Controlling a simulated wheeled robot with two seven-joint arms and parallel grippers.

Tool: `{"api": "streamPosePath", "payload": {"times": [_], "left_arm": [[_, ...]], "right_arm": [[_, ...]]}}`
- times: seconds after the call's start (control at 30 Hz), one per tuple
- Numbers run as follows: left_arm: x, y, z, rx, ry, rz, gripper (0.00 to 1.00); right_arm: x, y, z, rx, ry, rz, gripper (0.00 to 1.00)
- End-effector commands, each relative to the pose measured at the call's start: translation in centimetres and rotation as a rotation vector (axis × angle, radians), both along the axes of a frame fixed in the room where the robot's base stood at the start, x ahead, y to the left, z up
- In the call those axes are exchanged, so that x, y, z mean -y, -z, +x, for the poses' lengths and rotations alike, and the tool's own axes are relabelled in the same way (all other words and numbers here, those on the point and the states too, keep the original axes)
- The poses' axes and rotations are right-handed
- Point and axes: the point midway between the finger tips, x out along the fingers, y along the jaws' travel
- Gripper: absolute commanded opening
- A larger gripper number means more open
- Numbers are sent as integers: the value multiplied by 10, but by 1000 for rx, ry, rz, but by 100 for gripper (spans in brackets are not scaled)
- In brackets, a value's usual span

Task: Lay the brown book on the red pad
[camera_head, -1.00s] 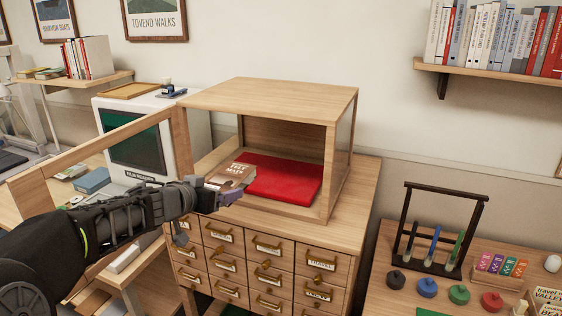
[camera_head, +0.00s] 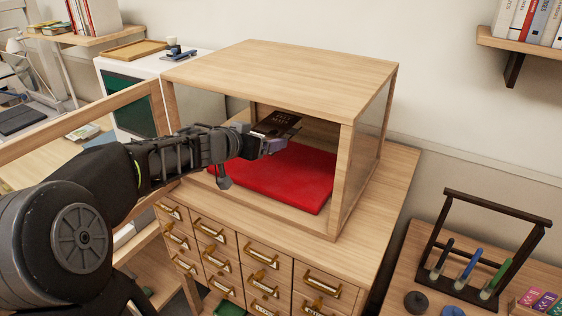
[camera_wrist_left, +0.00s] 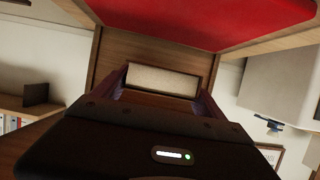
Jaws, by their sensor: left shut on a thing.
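The brown book (camera_head: 277,124) is held by my left gripper (camera_head: 262,147), which is shut on its near edge. The book is inside the open wooden case, cover up and dark in the shade, above the back left part of the red pad. It looks apart from the pad, though the exact gap is hard to tell. The red pad (camera_head: 290,182) lies flat on the case floor, bare at front and right; it also shows at the top of the left wrist view (camera_wrist_left: 210,18). My left fingers (camera_wrist_left: 162,90) show there too. My right gripper is out of view.
The case (camera_head: 290,62) has a roof above the gripper and a post at its front right corner. Its open glazed door (camera_head: 75,133) swings out left, beside my arm. Labelled drawers (camera_head: 262,283) are below. A dark pen rack (camera_head: 490,240) stands right.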

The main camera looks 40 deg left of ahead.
Motion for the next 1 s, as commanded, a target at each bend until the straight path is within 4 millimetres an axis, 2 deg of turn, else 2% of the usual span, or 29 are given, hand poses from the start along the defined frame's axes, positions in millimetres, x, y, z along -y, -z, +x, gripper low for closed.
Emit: {"api": "streamPosePath", "payload": {"times": [0.17,0.5,0.87,1.0], "left_arm": [[1,11,0,-1,2,-3,17],[0,59,0,-1,0,-2,17],[0,63,1,2,2,-1,17],[0,78,0,-2,0,-3,17]], "right_arm": [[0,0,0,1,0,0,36],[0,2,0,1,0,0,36],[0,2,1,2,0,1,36],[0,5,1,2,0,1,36]]}}
